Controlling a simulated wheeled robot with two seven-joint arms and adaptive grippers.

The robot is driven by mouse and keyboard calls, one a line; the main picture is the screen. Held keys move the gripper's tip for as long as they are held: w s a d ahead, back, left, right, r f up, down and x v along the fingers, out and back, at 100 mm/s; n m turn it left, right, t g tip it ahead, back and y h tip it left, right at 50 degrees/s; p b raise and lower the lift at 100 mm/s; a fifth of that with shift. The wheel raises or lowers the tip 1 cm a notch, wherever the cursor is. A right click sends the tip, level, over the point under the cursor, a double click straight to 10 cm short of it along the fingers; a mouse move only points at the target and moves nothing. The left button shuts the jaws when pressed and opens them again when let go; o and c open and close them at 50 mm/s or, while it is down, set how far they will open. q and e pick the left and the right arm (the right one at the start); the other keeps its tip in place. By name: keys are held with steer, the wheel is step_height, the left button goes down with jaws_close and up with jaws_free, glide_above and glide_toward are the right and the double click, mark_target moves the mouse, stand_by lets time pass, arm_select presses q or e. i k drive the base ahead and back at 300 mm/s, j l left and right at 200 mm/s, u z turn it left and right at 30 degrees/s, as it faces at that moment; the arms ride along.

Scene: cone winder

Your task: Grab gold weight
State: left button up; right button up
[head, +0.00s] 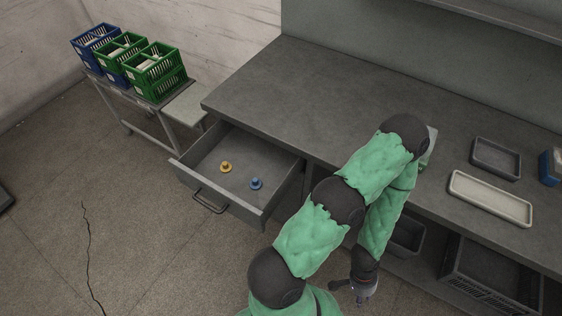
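The gold weight (225,167) is a small knobbed piece standing in the open drawer (237,206) under the workbench. A similar blue weight (256,184) stands to its right in the same drawer, a little apart from it. My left gripper (362,291) hangs low at the bottom of the head view, right of the drawer and well away from the gold weight. It is small and dark there, and I cannot tell whether its fingers are open. My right gripper is not in view.
The grey workbench (300,90) bears a dark tray (496,158) and a cream tray (490,198) at right. Green and blue crates (152,72) stand on a rack at upper left. A dark crate (490,278) sits under the bench. The floor before the drawer is clear.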

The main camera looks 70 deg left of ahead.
mark_target(226, 167)
steer(key=u, duration=3.25)
